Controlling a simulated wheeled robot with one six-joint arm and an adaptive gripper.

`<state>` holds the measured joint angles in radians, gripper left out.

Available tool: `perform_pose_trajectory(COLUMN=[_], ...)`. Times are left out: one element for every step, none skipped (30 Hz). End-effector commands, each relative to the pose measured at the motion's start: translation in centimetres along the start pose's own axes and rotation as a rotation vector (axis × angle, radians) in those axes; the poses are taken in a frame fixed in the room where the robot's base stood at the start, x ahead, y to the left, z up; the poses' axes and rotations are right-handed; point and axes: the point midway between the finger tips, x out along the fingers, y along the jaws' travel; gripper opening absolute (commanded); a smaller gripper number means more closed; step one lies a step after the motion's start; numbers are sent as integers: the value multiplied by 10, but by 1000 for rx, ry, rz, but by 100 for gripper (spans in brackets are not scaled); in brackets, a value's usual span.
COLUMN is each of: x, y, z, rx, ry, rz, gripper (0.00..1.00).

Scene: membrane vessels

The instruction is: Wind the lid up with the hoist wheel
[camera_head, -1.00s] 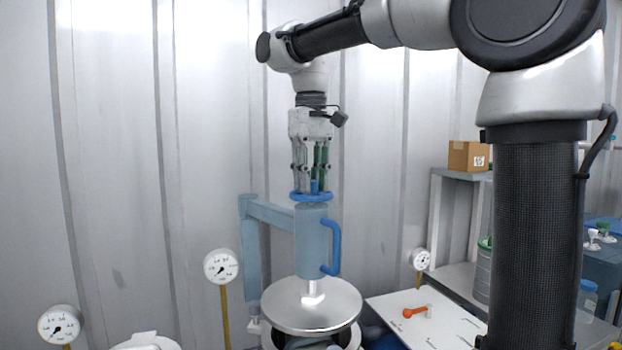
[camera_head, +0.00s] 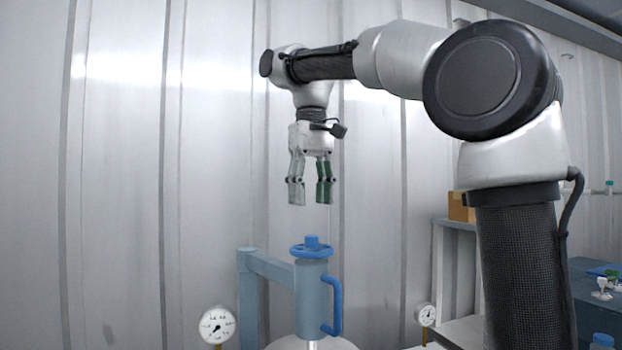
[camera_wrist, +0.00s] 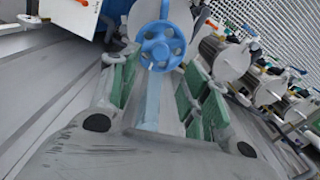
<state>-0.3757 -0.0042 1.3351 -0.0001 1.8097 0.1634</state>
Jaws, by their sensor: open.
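The blue hoist wheel (camera_head: 311,249) sits on top of the grey-blue hoist cylinder (camera_head: 310,288), which has a blue handle on its right side. In the wrist view the spoked wheel (camera_wrist: 162,46) shows ahead of my fingers, a little above the picture's middle. The lid (camera_head: 312,344) is a pale disc under the cylinder, and only its top edge shows at the bottom of the head view. My gripper (camera_head: 310,194) points down, open and empty, above the wheel with a clear gap. Its green-padded fingers (camera_wrist: 160,95) stand apart in the wrist view.
A grey-blue hoist arm (camera_head: 247,290) holds the cylinder from the left. Round gauges stand at left (camera_head: 216,326) and right (camera_head: 426,314). A shelf with a cardboard box (camera_head: 461,207) is at the right. A corrugated metal wall is behind; the air around my gripper is free.

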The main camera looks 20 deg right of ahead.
Motion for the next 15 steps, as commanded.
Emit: perform_pose_trajectory(x=[-9,-14,-21,-24,-28,-31,-33,-35,-37,-37,-38,-38,-38,-38,-38], y=[0,0,0,0,0,0,0,0,0,0,0,0,0,0,0], z=[-1,-1,-1,-1,-1,-1,-1,-1,0,0,0,0,0,0,0], rx=[0,0,0,0,0,0,0,0,0,0,0,0,0,0,0], ry=[2,2,2,2,2,0,0,1,0,-1,-1,-1,-1,-1,-1], rz=[0,-1,0,0,0,0,0,0,0,0,0,0,0,0,0], gripper=[47,47,47,47,47,47,47,47,47,47,47,47,47,47,47])
